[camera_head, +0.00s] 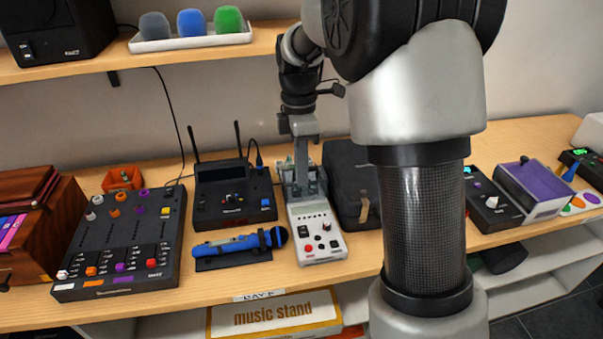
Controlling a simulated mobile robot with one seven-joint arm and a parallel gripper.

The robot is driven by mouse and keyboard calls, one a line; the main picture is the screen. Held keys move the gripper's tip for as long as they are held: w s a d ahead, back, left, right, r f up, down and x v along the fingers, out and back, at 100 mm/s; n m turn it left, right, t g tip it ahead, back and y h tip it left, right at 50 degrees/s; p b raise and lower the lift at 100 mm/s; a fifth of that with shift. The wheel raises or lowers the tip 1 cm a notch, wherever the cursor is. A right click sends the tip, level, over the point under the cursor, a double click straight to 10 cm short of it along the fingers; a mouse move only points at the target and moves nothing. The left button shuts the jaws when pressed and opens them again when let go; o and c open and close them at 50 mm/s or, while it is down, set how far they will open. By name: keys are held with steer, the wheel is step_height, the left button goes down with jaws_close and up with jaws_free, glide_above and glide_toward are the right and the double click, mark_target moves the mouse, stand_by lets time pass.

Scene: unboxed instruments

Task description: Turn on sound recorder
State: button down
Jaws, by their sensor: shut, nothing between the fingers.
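The gripper covers part of the device's far end. I cannot tell whether the fingertips touch it. The lower face with the knobs and buttons is in clear view. No lit lamp on it can be made out.
Left of the device are a black receiver with two antennas (213,205), a blue microphone (240,243) and a black mixer (120,250). A black case (345,175) stands close on its right, partly behind my arm. An upper shelf (190,54) holds coloured foam covers.

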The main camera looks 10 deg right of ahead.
mark_target(304, 233)
steer(key=s+b, duration=0.1)
steer(key=b, duration=0.4)
steer(key=shift+s+r, duration=0.1)
steer(key=shift+r, duration=0.05)
steer(key=f, duration=0.4)
steer(key=s+f+b, duration=0.1)
steer(key=f, duration=0.4)
steer(key=f+b, duration=0.1)
steer(key=f, duration=0.4)
steer(key=shift+s, duration=0.35)
